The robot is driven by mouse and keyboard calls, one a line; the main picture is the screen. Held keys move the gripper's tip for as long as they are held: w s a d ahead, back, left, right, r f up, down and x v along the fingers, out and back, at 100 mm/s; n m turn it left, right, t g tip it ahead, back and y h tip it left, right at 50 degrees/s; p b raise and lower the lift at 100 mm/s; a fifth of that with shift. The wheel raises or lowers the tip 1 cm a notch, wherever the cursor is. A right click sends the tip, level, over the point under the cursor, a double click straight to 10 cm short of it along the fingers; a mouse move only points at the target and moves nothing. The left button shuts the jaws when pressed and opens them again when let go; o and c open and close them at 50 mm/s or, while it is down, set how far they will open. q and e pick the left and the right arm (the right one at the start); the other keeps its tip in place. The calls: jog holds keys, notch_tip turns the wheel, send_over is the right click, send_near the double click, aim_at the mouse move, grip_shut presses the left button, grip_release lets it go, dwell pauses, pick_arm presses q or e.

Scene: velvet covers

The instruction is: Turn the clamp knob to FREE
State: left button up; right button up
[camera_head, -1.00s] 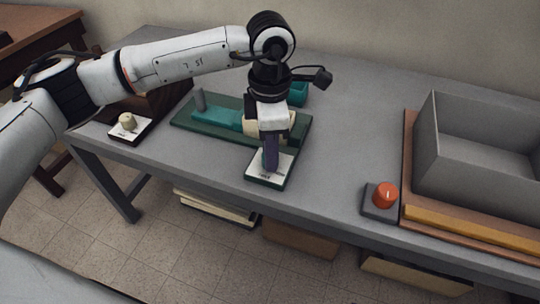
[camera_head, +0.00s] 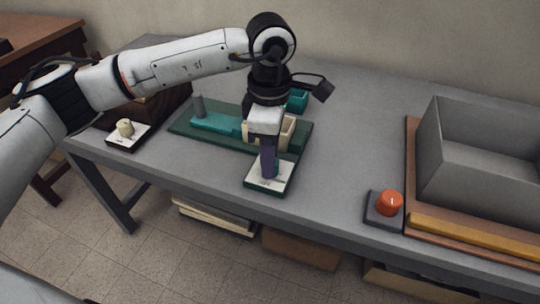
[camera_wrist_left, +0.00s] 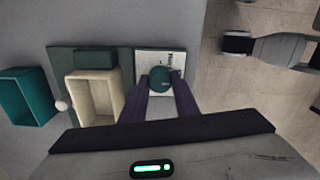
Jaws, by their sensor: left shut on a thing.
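A round teal knob (camera_wrist_left: 160,78) stands on a white label plate (camera_wrist_left: 147,62), which also shows in the head view (camera_head: 257,182) at the front edge of a green base. My left gripper (camera_wrist_left: 161,80) points down over the plate, its two purple fingers shut on either side of the knob. In the head view the fingers (camera_head: 268,172) hide most of the knob. The plate carries small dark lettering, too small to read, and I cannot tell which mark the knob points to. My right gripper is not in view.
The green base (camera_head: 182,128) carries a teal part and a cream open box (camera_head: 287,132). A cream knob (camera_head: 125,127) sits on another plate at left. An orange knob (camera_head: 389,202) stands at right beside a grey bin (camera_head: 470,165). The table between is clear.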

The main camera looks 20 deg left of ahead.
pick_arm(q)
jog(key=o, duration=1.1)
jog(key=shift+r, duration=0.1)
jog(key=shift+c, duration=0.2)
notch_tip(320, 180, up, 10)
jog(key=shift+r+p, duration=0.15)
jog(key=shift+p, duration=0.15)
